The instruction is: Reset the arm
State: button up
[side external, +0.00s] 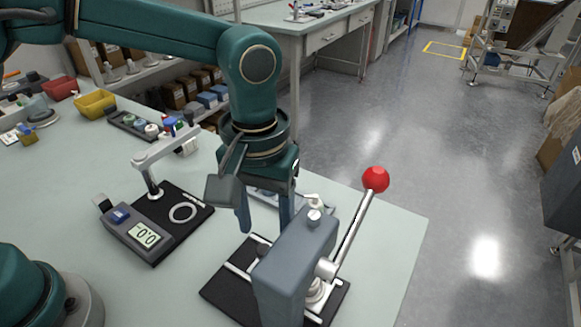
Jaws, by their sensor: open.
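My gripper (264,217) hangs from the teal arm and points down over the worktable (400,228). Its two blue fingers are apart, with no object visible between them. It is just behind the grey press (290,268). The press stands on a black base and has a metal lever with a red ball (376,179) tilted up to the right. The press body hides the area below and in front of my fingers, and I cannot tell how high the fingertips are above the table.
Left of my gripper is a torque tester (145,235) with a display reading 0.0 and a black plate with a white ring (183,212). A tray with small caps (140,125) and a yellow bin (95,103) lie further back left. The table's right edge is free.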

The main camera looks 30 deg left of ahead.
jog(key=shift+r, duration=0.45)
jog(key=s+a+r+n+t, duration=0.2)
jog(key=a+r+t, duration=0.2)
jog(key=a+r, duration=0.65)
jog(key=s+a+f+m+t, duration=0.1)
jog(key=s+a+f+m, duration=0.3)
jog(key=s, duration=0.4)
jog(key=shift+a+f+m+t, duration=0.3)
jog(key=shift+a+f, duration=0.15)
jog(key=shift+a, duration=0.25)
